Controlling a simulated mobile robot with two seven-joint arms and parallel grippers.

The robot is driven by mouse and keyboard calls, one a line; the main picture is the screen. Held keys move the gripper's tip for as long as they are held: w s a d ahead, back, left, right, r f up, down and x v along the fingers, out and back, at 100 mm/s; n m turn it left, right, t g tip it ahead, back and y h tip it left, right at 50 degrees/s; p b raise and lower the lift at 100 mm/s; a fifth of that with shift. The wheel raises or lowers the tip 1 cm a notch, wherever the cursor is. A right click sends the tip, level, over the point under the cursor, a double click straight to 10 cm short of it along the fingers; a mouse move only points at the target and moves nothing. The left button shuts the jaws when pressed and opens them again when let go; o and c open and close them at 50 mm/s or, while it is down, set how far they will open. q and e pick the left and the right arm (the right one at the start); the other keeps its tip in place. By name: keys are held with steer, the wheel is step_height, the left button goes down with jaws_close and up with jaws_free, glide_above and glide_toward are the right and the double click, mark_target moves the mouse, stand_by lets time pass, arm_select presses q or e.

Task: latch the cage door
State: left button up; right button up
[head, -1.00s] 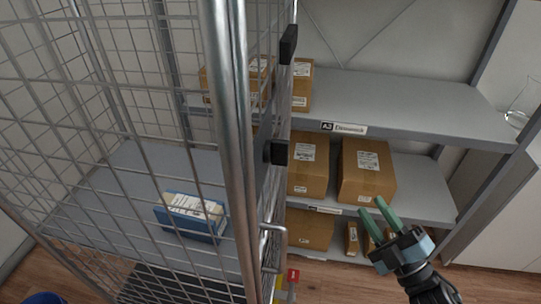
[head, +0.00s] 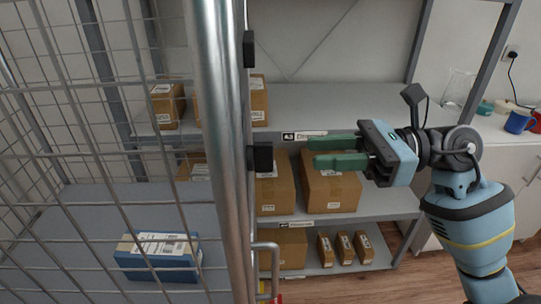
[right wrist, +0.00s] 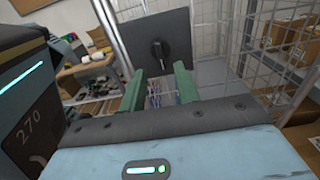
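The wire-mesh cage (head: 95,130) fills the left of the head view, with a thick steel post (head: 215,130) near its front edge. Black fittings (head: 262,158) sit by the door edge, seen nearly edge-on, with a bent metal handle (head: 267,250) below. My left gripper is not in view.
A blue-sided parcel (head: 160,260) lies on the cage shelf. Behind stands a grey rack (head: 340,95) with several cardboard boxes (head: 330,185). A white counter with a blue mug (head: 518,122) is at the far right. Air right of the door is free around my gripper.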

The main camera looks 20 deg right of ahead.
mark_target(260, 158)
steer(key=p+x, duration=0.2)
steer(key=x, duration=0.5)
steer(key=shift+a, duration=0.4)
steer(key=shift+w, duration=0.1)
jaws_close()
